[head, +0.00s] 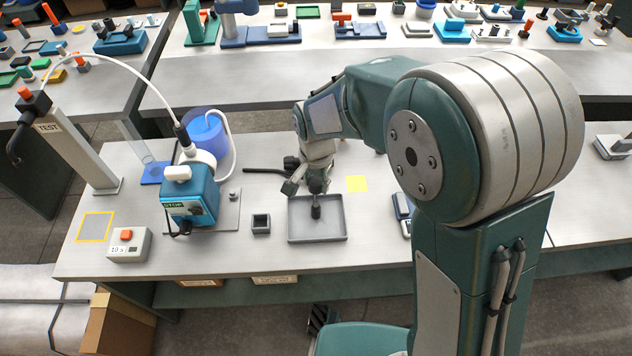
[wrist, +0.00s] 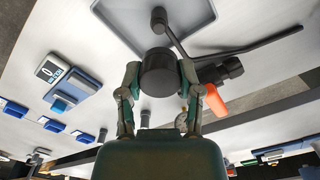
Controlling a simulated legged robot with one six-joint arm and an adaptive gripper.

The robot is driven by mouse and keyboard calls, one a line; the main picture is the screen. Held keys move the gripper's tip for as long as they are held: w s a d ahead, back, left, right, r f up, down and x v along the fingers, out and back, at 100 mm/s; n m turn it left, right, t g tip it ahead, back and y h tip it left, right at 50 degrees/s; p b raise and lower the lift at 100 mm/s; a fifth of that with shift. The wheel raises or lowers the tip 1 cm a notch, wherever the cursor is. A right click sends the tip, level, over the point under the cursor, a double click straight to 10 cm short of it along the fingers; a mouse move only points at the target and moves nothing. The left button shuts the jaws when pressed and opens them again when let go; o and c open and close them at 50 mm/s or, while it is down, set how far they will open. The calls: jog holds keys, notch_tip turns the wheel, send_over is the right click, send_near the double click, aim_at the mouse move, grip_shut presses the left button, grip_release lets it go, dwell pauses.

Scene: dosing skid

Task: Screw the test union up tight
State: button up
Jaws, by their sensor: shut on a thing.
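The grey post marked TEST (head: 80,155) stands at the table's left. Its top bears an orange and black fitting (head: 35,102) with a black curved spout; how tight any joint there is cannot be seen. A white tube arcs from it to the blue pump (head: 190,195). My gripper (head: 316,180) is far to the right of the post, over the back of the grey tray (head: 320,228). In the wrist view, its fingers are shut on a dark cylinder (wrist: 158,75). A black rod with a round knob (wrist: 158,18) lies just beyond it, over the tray; whether they join is unclear.
A black bar (head: 262,170) runs left of my gripper; the wrist view shows a black block and orange grip (wrist: 212,100) close by. A small dark box (head: 261,224), a timer box (head: 129,245) and a blue container (head: 208,135) stand around the pump. A yellow-outlined square (head: 95,227) is empty.

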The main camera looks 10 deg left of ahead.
aim_at(316, 204)
jog(key=shift+f, duration=2.85)
jog(key=shift+s+f, duration=0.1)
jog(key=shift+f, duration=0.85)
jog(key=o, duration=1)
notch_tip(316, 204, up, 12)
jog(key=shift+f, duration=0.1)
